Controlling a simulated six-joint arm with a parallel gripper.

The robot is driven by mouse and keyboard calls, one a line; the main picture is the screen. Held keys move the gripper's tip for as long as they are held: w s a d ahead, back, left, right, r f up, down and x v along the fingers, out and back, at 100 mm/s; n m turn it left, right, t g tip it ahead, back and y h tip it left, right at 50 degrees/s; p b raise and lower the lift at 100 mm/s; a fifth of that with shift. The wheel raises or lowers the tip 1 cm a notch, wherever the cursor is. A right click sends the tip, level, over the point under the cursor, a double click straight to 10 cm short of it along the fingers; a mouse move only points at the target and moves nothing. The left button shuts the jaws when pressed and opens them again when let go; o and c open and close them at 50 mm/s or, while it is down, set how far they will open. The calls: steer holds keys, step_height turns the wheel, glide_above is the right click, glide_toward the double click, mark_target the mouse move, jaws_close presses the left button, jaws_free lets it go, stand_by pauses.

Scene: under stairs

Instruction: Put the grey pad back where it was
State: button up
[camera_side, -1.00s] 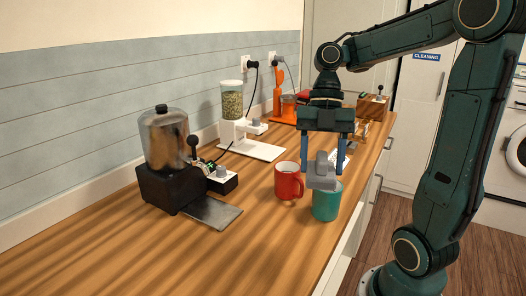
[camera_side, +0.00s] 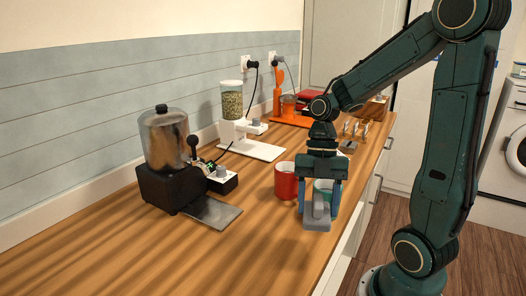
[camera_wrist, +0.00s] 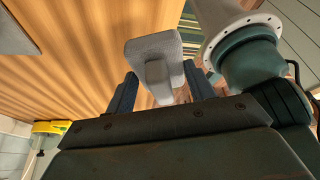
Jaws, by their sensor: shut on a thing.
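The grey pad (camera_side: 317,225) is a flat block with an upright grip (camera_side: 318,206). My gripper (camera_side: 318,202) is shut on this grip, one finger on each side. The pad hangs below the fingers near the counter's front edge; I cannot tell whether it touches the wood. In the wrist view the pad (camera_wrist: 153,46) shows beyond the fingers of my gripper (camera_wrist: 159,84), over the wooden surface.
A red mug (camera_side: 285,181) stands just left. A black machine with a metal hopper (camera_side: 165,140) and a dark plate (camera_side: 213,213) are further left. The counter's near part (camera_side: 225,265) is clear.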

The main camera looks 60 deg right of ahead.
mark_target(316, 218)
steer(key=shift+f, duration=2.15)
steer(key=shift+f, duration=1.9)
steer(key=shift+f, duration=0.1)
steer(key=o, duration=0.9)
steer(key=shift+o, duration=0.2)
steer(key=v, duration=1.2)
